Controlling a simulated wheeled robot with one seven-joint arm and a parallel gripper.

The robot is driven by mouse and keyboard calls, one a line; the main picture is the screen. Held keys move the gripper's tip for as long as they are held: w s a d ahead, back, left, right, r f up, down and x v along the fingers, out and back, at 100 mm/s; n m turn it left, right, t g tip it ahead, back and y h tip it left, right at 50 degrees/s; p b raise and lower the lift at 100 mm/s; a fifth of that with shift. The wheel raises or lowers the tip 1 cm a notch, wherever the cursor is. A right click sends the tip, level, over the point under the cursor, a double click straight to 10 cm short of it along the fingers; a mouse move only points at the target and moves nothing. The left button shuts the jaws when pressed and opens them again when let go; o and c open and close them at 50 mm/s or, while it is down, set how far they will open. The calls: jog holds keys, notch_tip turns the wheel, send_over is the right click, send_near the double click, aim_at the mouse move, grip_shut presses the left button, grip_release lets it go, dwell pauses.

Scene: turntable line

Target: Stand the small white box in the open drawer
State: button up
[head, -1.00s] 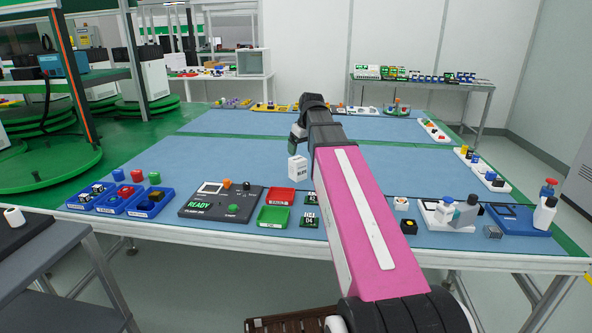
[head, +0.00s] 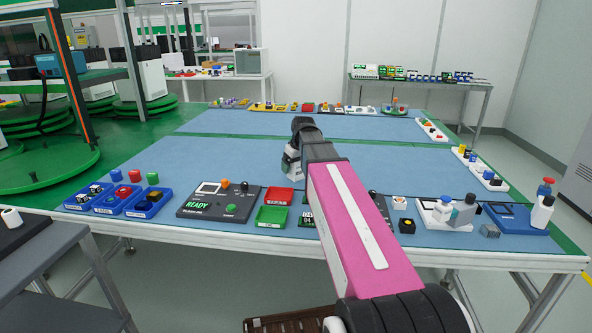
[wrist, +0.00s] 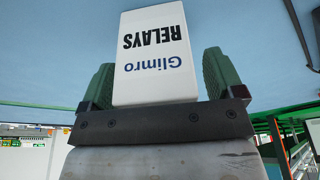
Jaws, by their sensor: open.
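The small white box (wrist: 155,55), printed "Glimro RELAYS", fills the middle of the wrist view. It stands between the two green fingers of my gripper, close to both. I cannot make out an open drawer in either view.
A dark panel reading "READY" (head: 206,212), a red tray (head: 270,203) and a green tray (head: 264,224) lie near the front edge. Blue bins (head: 135,211) are at left. A blue stand (head: 512,225) with bottles is at right. The mat (head: 220,152) left of my gripper is clear.

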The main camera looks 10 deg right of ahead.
jog(key=c, duration=1.2)
jog(key=shift+o, duration=0.2)
jog(key=shift+r, duration=0.1)
